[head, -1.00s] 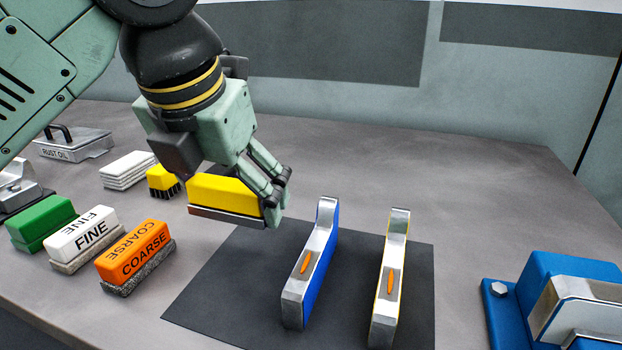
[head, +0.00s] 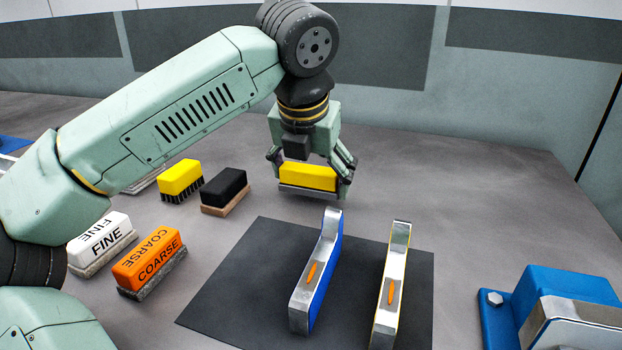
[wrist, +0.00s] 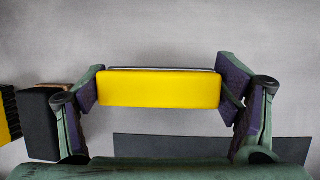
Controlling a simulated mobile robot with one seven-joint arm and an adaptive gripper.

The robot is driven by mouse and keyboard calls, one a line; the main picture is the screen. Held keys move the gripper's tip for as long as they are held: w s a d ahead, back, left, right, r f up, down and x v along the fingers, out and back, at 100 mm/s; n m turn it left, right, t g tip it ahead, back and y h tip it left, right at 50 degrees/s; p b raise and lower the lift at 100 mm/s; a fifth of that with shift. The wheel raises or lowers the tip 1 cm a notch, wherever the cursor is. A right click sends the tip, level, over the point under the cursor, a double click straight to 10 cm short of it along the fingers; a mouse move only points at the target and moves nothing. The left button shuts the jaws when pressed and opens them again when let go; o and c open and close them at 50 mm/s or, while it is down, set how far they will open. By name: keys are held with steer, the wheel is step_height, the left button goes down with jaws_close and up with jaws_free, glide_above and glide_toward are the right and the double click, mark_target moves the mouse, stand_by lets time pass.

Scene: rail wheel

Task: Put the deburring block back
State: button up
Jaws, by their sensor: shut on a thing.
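My gripper (head: 312,180) is shut on a yellow block (head: 308,176) with a grey metal base, which looks like the deburring block. It holds the block level, apparently a little above the bench, behind the dark mat. In the wrist view the yellow block (wrist: 158,88) sits crosswise between the two dark finger pads, one at each end. No label shows on its visible faces, and I cannot tell the exact gap beneath it.
Left of the held block stand a black block (head: 224,187) on a wooden base and a yellow brush (head: 180,178). FINE (head: 102,237) and COARSE (head: 150,256) blocks sit nearer. Two upright metal pieces (head: 318,268) (head: 392,285) stand on the mat (head: 250,285). The back right bench is clear.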

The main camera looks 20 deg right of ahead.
steer(key=shift+f, duration=0.65)
steer(key=shift+f, duration=0.15)
steer(key=o, duration=1.2)
steer(key=shift+o, duration=0.2)
steer(key=shift+r, duration=0.35)
steer(key=v, duration=1.1)
steer(key=shift+s+r, duration=0.2)
steer(key=shift+r, duration=0.15)
